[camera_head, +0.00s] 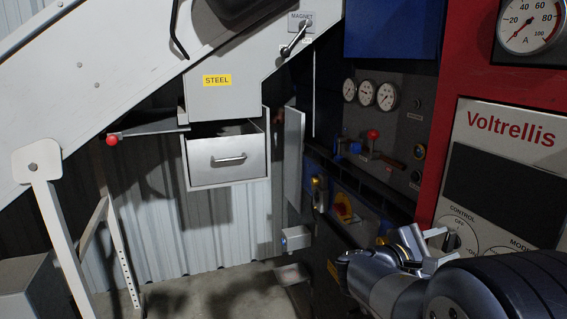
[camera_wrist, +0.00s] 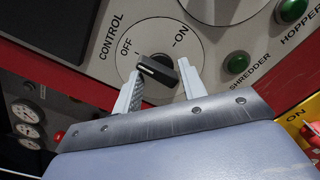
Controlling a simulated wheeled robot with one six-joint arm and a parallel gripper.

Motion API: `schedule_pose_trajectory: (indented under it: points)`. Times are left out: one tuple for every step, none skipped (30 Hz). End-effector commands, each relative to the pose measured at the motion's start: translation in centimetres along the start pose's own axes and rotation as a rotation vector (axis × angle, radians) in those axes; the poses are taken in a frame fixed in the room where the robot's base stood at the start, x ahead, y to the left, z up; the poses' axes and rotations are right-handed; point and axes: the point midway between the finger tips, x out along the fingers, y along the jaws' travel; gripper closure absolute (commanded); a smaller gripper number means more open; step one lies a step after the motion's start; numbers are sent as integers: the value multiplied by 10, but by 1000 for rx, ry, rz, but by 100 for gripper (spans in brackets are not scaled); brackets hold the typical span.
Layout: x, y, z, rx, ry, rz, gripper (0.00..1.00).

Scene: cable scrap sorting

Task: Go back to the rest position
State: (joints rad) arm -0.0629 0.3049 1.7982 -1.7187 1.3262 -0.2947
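My gripper (camera_wrist: 158,74) is in front of the black control knob (camera_wrist: 156,69) on the machine's panel. Its two pale fingers are apart, one near each end of the knob. I cannot tell how much space is between the fingertips and the panel, and I see no clear grip on the knob. The knob sits between the OFF and ON labels, and its white mark lies on the OFF side. In the head view my gripper (camera_head: 440,245) is at the lower right, beside the control knob (camera_head: 453,242) below the "Voltrellis" lettering.
Green shredder (camera_wrist: 237,62) and hopper (camera_wrist: 291,10) buttons are right of the knob. A yellow ON label (camera_wrist: 300,121) is at the right edge. An open steel drawer (camera_head: 228,160) hangs at centre left; a red-tipped lever (camera_head: 112,140) is beside it. Bare floor (camera_head: 225,290) shows below.

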Motion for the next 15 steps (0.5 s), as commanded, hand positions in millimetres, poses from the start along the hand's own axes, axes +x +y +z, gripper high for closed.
schedule_pose_trajectory:
  points:
    - [0, -3, -3, 36, 0, 0, 60]
    - [0, -3, -3, 56, 0, 0, 60]
    - [0, -3, -3, 81, 0, 0, 60]
    - [0, -3, -3, 99, 0, 0, 60]
    - [0, -2, -3, 115, 1, 0, 60]
    - [0, -2, -2, 135, 0, 0, 60]
    - [0, -2, -2, 149, 1, 1, 60]
    - [0, -1, -2, 161, 0, 1, 60]
    - [0, -1, -1, 175, 0, 1, 60]
    - [0, -1, -1, 183, 0, 1, 60]
    - [0, -1, -1, 191, 0, 1, 60]
    - [0, 0, 0, 198, 0, 1, 60]
    - [0, 0, 0, 202, 0, 0, 60]
    - [0, 0, 0, 205, 0, 0, 60]
    - [0, 0, 0, 207, 0, 0, 60]
